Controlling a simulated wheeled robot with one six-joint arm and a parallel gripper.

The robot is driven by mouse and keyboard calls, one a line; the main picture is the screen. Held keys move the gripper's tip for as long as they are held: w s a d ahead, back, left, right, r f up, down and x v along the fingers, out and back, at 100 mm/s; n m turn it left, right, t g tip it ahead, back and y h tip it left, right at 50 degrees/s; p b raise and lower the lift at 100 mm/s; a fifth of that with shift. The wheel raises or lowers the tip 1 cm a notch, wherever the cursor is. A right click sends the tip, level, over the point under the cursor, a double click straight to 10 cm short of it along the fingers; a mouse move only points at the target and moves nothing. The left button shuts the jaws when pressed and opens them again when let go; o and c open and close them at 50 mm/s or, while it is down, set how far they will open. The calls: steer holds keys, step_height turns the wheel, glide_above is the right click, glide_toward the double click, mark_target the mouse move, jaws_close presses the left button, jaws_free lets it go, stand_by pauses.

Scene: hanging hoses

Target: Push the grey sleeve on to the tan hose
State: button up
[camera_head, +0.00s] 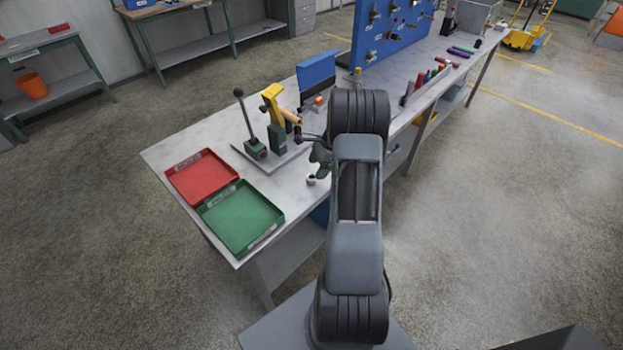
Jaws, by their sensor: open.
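A short tan piece, which looks like the end of the tan hose (292,117), sticks out to the right from a yellow and green clamp stand (274,107) on the workbench. My gripper (302,135) is open, just below and right of the tan piece; most of it is hidden behind my arm. I cannot tell whether it touches anything. A small light-grey ring-like piece (311,181) stands on the bench below my gripper; it may be the grey sleeve, but it is too small to be sure.
A black lever (243,112) stands left of the clamp on the same plate. A red tray (203,177) and a green tray (241,217) lie at the near left of the bench. A blue panel (318,74) and a blue pegboard (388,36) stand behind.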

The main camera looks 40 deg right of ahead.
mark_target(312, 176)
steer(key=shift+p+x, duration=0.7)
steer(key=shift+x, duration=2)
steer(key=shift+w, duration=0.1)
steer(key=shift+c, duration=0.4)
steer(key=c, duration=0.8)
